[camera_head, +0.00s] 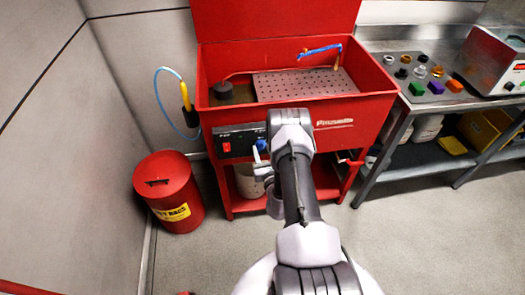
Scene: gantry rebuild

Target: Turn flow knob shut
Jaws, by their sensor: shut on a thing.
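The red parts washer (341,131) stands against the back wall with its lid raised. A black control panel (238,140) on its front carries a red switch (226,147) at its left. A blue knob (261,144) shows at the right of the panel, just left of my arm. My gripper (261,157) is at the panel's right part, shut on what appears to be the blue knob. My wrist hides the area right of the knob, and the knob's exact angle is too small to tell.
A red waste can (168,191) stands on the floor at left.

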